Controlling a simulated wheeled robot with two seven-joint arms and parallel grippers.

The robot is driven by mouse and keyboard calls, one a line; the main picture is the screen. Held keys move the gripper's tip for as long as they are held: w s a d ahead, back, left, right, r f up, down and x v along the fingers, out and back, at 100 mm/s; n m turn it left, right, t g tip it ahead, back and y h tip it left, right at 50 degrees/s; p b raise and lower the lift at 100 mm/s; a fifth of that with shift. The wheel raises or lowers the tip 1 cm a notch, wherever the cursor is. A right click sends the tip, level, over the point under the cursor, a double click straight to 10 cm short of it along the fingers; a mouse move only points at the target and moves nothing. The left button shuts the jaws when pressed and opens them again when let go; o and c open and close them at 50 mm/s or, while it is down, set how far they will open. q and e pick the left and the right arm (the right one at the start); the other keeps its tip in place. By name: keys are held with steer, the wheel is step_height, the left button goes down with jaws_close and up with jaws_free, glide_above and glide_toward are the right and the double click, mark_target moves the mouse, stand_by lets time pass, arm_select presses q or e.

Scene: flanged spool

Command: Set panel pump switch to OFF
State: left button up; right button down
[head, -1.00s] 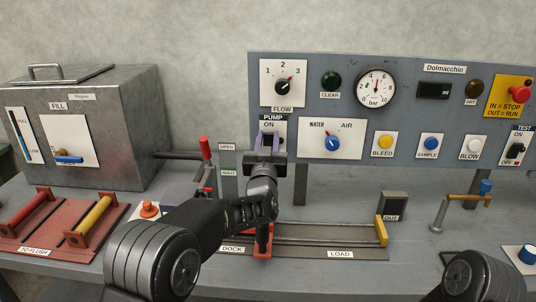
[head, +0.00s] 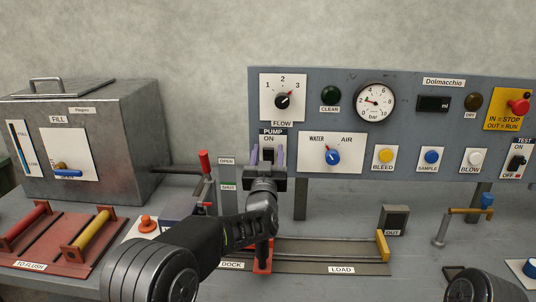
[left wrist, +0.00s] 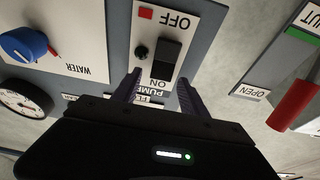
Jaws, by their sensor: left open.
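The pump switch (left wrist: 167,60) is a black rocker on a white plate, shown upside down in the left wrist view, with OFF at the top and ON at the bottom. A red square and a small round black part sit beside it. I cannot tell which way the rocker is set. In the head view the PUMP plate (head: 270,138) shows its ON label, and my gripper hides its lower part. My left gripper (head: 267,153) is open in front of it. In the left wrist view its fingers (left wrist: 160,78) stand either side of the switch's ON end, apparently not gripping it. My right gripper is not in view.
Right of the switch is the WATER/AIR knob (head: 333,157), with the FLOW knob (head: 283,101) above. A red-handled lever (head: 204,163) stands close on the left, by the OPEN and SHUT labels. A metal tank (head: 88,140) stands farther left.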

mark_target(269, 111)
arm_select(q)
step_height(269, 111, up, 10)
steer(key=shift+f, duration=0.1)
stand_by(0.4)
steer(key=shift+s, duration=0.1)
